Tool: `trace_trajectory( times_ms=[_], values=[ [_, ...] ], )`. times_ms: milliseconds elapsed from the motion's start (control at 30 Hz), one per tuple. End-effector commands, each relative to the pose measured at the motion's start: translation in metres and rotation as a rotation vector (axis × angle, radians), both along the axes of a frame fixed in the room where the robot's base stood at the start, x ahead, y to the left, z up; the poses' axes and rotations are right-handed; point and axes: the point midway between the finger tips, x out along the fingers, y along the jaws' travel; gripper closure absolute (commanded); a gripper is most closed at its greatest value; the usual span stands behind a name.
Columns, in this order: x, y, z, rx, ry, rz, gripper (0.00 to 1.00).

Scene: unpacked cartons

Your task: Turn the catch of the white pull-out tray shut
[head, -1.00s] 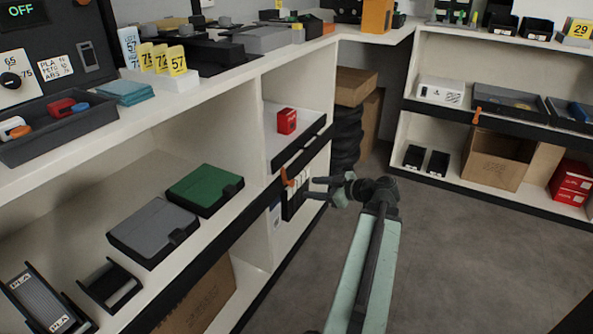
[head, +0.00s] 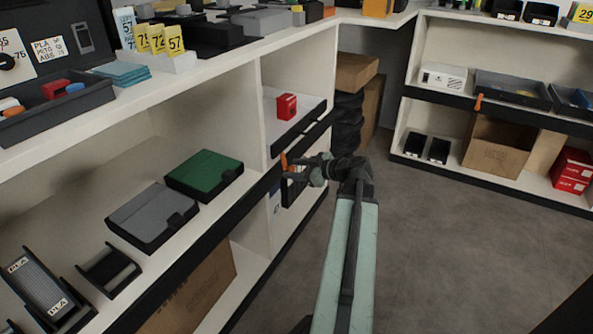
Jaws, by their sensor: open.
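The white pull-out tray (head: 273,107) is in the upper compartment of the left shelf unit, with a black front and a red box (head: 287,106) in it. Its orange catch (head: 284,161) stands nearly upright on the black edge just below the tray's near end. My gripper (head: 289,169) is open at the catch, with its fingers pointing left. One finger is close beside the catch and overlaps its lower part in the picture. I cannot tell whether they touch. The gripper partly hides a dark rack below the tray.
A green case (head: 205,174) and a grey case (head: 151,216) lie on the shelf left of my gripper. Cardboard boxes (head: 357,72) stand in the back corner. Another tray with an orange catch (head: 478,102) is on the right shelf. The floor between is clear.

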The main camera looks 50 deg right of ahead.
Motion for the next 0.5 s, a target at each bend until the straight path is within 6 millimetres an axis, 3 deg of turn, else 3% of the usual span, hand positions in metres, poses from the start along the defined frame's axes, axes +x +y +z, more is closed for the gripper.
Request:
trace_trajectory(
  times_ms=[67,100,233,267,500],
  values=[
    [-0.0003,-0.0002,0.0004,0.000,0.000,0.000,0.54],
    [-0.0004,-0.0001,0.0004,0.000,0.000,0.000,0.60],
    [-0.0004,-0.0002,0.0005,0.000,0.000,-0.001,0.96],
    [-0.0005,-0.0002,0.0005,0.000,0.000,-0.001,1.00],
    [0.0007,-0.0046,0.0017,0.114,0.027,-0.001,1.00]
  ],
)
